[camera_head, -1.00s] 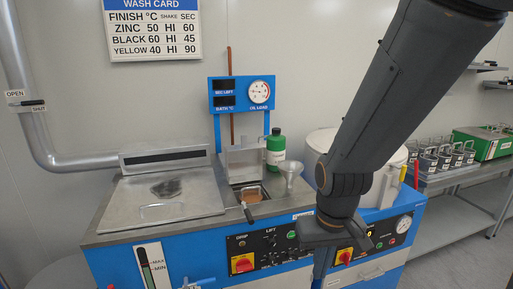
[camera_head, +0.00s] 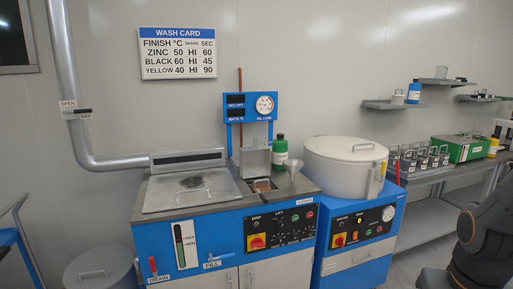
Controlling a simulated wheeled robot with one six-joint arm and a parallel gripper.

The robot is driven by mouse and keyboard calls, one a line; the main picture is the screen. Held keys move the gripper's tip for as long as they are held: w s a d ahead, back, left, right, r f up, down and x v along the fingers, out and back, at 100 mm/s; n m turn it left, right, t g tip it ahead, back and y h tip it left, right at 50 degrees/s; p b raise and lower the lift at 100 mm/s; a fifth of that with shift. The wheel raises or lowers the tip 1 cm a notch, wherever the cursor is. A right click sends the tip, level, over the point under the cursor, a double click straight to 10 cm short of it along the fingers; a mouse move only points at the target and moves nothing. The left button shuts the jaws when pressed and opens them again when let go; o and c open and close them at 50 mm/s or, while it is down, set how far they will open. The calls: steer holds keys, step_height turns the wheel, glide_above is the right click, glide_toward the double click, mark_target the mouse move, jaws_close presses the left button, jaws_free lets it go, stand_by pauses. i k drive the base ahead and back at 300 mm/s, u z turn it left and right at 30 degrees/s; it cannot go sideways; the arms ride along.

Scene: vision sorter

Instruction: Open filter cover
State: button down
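I cannot tell for sure which part is the filter cover. On the blue wash machine (camera_head: 222,222), a small upright metal plate or box (camera_head: 255,160) stands behind a small opening with a brownish inside (camera_head: 262,185). A wide flat metal lid (camera_head: 190,193) with a handle and a dark patch lies to its left and looks shut. My gripper is not in view. Only dark links of my arm show at the lower right edge, well away from the machine.
A green bottle (camera_head: 279,152) and a metal funnel (camera_head: 288,176) stand beside the opening. A round white-lidded drum (camera_head: 345,162) on a blue unit is to the right. A bench with several small baskets (camera_head: 425,160) is farther right. A grey bin (camera_head: 100,272) stands at lower left.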

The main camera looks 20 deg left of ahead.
mark_target(254, 161)
steer(key=u, duration=0.6)
steer(key=i, duration=0.6)
steer(key=u, duration=0.9)
steer(key=i, duration=0.6)
